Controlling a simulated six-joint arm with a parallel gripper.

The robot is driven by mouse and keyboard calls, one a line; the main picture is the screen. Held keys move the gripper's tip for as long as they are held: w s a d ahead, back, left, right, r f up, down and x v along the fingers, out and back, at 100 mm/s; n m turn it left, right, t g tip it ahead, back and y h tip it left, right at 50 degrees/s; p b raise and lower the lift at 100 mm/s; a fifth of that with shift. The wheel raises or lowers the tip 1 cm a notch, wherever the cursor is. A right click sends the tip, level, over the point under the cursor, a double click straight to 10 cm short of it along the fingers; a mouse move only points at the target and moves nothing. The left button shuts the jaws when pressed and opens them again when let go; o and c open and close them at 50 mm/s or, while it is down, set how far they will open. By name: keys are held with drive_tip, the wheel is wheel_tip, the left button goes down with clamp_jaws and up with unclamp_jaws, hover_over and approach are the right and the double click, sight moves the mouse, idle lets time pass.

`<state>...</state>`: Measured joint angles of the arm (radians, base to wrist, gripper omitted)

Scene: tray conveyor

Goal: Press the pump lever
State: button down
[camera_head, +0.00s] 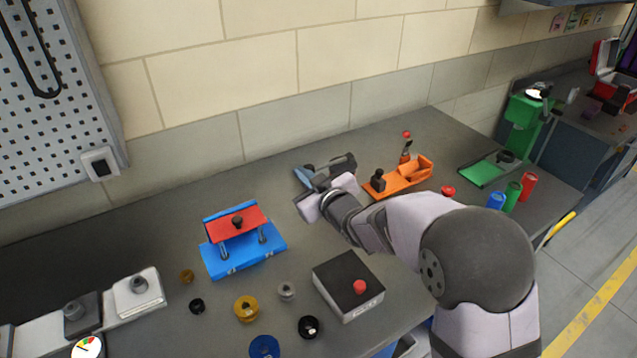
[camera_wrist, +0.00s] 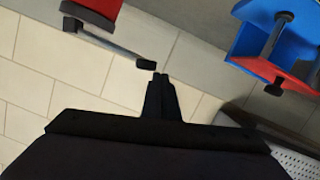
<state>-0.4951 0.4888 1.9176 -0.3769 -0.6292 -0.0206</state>
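In the wrist view, a grey bar (camera_wrist: 120,45) with a black tip runs out from a red body (camera_wrist: 97,10) on a dark base; it may be the pump lever, but I cannot be sure. My gripper (camera_wrist: 161,77) points toward it with its two dark fingers together and nothing between them. The black tip is close to the fingertips in the picture; I cannot tell if they touch. In the head view my gripper (camera_head: 338,170) is above the bench near the wall. A small blue-grey part (camera_head: 303,177) shows beside it, mostly hidden by my wrist.
An orange fixture (camera_head: 405,178) with an upright red-knobbed lever (camera_head: 406,142) stands right of my gripper. A blue and red fixture (camera_head: 238,250) is left; a black button box (camera_head: 345,284) is in front. A green press (camera_head: 515,130) stands farther right.

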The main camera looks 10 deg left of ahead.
drive_tip(key=b+v, duration=0.3)
drive_tip(key=v, duration=0.7)
drive_tip(key=shift+s+a+r, duration=0.25)
drive_tip(key=shift+r, duration=0.2)
idle(0.6)
drive_tip(key=s+d+f+m+g+h, duration=0.1)
drive_tip(key=d+f+m+h, duration=0.1)
drive_tip(key=d, duration=0.5)
drive_tip(key=s+d+f+m+g+h+p, duration=0.1)
drive_tip(key=s+d+f+m+h, duration=0.1)
drive_tip(key=d+f+h, duration=0.2)
drive_tip(key=s+d+f+m+g+h+p, duration=0.1)
drive_tip(key=s+d+f+m+g+h, duration=0.1)
drive_tip(key=d+f, duration=0.4)
drive_tip(key=shift+s+d+m+h, duration=0.1)
drive_tip(key=shift+d+m+h, duration=0.3)
drive_tip(key=shift+d, duration=1.75)
drive_tip(key=s+d+f+m+g+p, duration=0.1)
drive_tip(key=s+d+f+m+g, duration=0.1)
drive_tip(key=s, duration=0.7)
drive_tip(key=s+d+f+m+g+h, duration=0.1)
drive_tip(key=s+d+f+m+g, duration=0.1)
drive_tip(key=s+d+g, duration=0.3)
drive_tip(key=s+d, duration=0.1)
drive_tip(key=s, duration=0.3)
drive_tip(key=shift+s+m+g+p, duration=0.3)
drive_tip(key=shift+p, duration=0.05)
